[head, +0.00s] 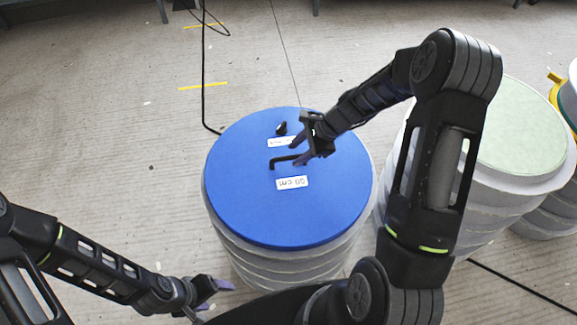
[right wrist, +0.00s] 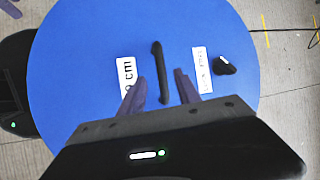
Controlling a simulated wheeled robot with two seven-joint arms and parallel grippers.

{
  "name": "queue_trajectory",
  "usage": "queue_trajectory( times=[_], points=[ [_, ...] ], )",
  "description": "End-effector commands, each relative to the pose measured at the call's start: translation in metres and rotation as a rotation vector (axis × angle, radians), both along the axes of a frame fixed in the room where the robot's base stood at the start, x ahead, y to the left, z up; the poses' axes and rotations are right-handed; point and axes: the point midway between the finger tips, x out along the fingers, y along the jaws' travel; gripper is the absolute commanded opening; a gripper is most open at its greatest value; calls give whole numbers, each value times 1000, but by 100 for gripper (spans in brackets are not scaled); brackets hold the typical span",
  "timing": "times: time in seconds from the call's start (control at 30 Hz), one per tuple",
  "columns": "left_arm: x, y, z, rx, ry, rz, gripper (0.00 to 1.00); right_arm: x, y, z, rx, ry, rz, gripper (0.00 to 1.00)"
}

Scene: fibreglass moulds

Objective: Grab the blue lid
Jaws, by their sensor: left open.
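The blue lid (head: 240,205) lies flat on top of a grey ribbed round mould (head: 290,268). It has a black bar handle (head: 283,160), two white labels and a small black knob (head: 281,128). My right gripper (head: 298,151) is over the lid at the handle, with its fingers apart. In the right wrist view the fingers (right wrist: 160,92) are on either side of the near end of the handle (right wrist: 160,70). I cannot tell if they touch it. My left gripper (head: 215,290) is open and empty at the lower left, in front of the mould and apart from the lid (right wrist: 85,60).
A second grey mould with a pale green top (head: 525,125) stands close on the right, partly behind my right arm. Another container with a yellow part is at the far right edge. A black cable (head: 204,80) lies on the floor behind. The left floor is clear.

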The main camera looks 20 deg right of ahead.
Motion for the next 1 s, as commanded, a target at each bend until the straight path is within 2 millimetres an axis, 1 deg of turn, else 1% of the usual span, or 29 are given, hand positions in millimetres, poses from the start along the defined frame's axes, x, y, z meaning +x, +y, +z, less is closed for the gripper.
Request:
queue_trajectory(
  times=[0.27, 0.37, 0.6, 0.7, 1.0],
  points=[
    [0, 0, 1, 0, 0, 0, 70, 1, 1, -1, 0, 0, 0, 39],
    [0, 0, 3, 0, 0, 0, 70, 4, 4, -8, 0, 1, 0, 39],
    [0, 0, 7, 0, 1, 0, 70, 16, 18, -37, 0, 2, 1, 39],
    [0, 0, 8, 0, 1, 0, 70, 19, 21, -42, 0, 0, -1, 39],
    [0, 0, 7, 0, 1, 0, 70, 19, 21, -43, 0, -1, 0, 39]
  ],
)
